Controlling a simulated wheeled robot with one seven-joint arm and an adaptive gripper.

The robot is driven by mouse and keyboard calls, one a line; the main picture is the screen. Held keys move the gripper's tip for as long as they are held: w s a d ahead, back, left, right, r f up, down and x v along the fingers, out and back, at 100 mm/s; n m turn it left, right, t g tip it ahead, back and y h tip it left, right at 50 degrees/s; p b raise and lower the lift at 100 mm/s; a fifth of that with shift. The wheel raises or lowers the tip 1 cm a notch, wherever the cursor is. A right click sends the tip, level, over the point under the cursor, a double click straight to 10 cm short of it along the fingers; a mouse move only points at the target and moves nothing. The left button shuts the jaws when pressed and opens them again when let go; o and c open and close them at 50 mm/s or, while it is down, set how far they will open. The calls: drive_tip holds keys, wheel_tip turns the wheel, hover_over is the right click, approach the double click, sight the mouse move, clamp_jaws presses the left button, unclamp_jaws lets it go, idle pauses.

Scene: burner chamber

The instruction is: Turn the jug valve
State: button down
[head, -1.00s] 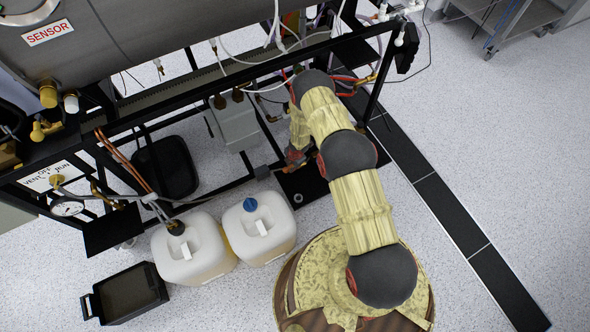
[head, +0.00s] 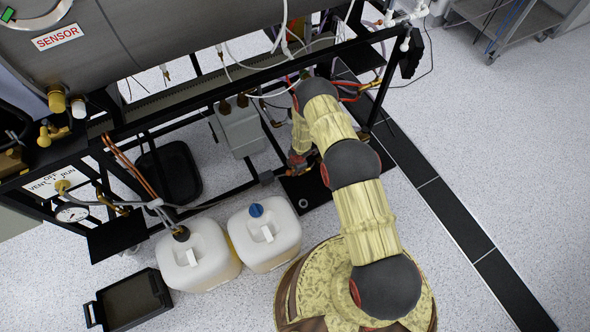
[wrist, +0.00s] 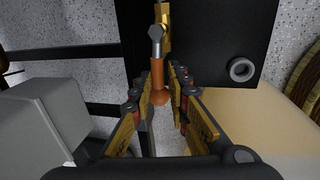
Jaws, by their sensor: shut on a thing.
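The jug valve shows in the wrist view as a brass body (wrist: 165,14) with a grey hex nut and an orange handle (wrist: 158,82), over a black plate. My gripper (wrist: 160,88) has its two fingers around the orange handle, one on each side, and is shut on it. In the head view my gripper (head: 298,164) is low under the frame, partly hidden by my arm, and the valve is hard to make out there. Two white jugs stand on the floor, one with a dark cap (head: 198,258) and one with a blue cap (head: 264,236).
A black metal frame (head: 130,122) runs above the work area. A grey box (wrist: 50,110) is close on the left in the wrist view. A black tray (head: 130,300) lies on the floor at left.

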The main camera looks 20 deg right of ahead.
drive_tip(key=c, duration=2)
unclamp_jaws()
drive_tip(key=shift+w+a, duration=0.15)
drive_tip(key=shift+w, duration=0.2)
drive_tip(key=shift+o, duration=0.9)
drive_tip(key=shift+s, duration=0.1)
drive_tip(key=shift+r, duration=0.15)
wheel_tip(320, 180, up, 12)
drive_tip(key=s, duration=0.2)
drive_tip(key=shift+s+d+f, duration=0.15)
drive_tip(key=shift+d+f, duration=0.05)
drive_tip(key=shift+d, duration=0.05)
